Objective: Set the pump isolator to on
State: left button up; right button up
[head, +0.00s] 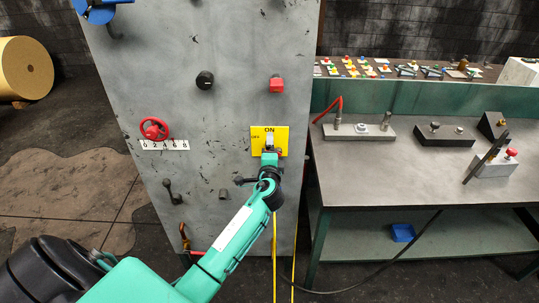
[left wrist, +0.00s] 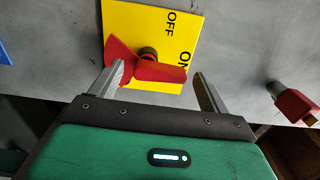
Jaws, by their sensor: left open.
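The pump isolator is a red handle (left wrist: 165,73) on a dark round hub, mounted on a yellow plate (left wrist: 150,20) marked OFF and ON. In the left wrist view the handle lies roughly left to right, with its right end close beside the word ON. My left gripper (left wrist: 158,76) is open, with one finger at each end of the handle; I cannot tell whether they touch it. In the head view the yellow plate (head: 256,147) is on the grey panel, and my left gripper (head: 270,143) hides the handle. My right gripper is out of view.
The grey panel (head: 180,60) also carries a red handwheel (head: 154,128), a black knob (head: 205,80), a red block-shaped part (head: 277,85) above the plate and a dark lever (head: 172,191). A workbench (head: 385,165) with several fixtures stands to the right.

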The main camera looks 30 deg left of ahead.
pick_arm(q)
jog(key=b+v, duration=0.3)
jog(key=v, duration=1)
jog(key=shift+s+d, duration=0.2)
jog(key=shift+s, duration=0.15)
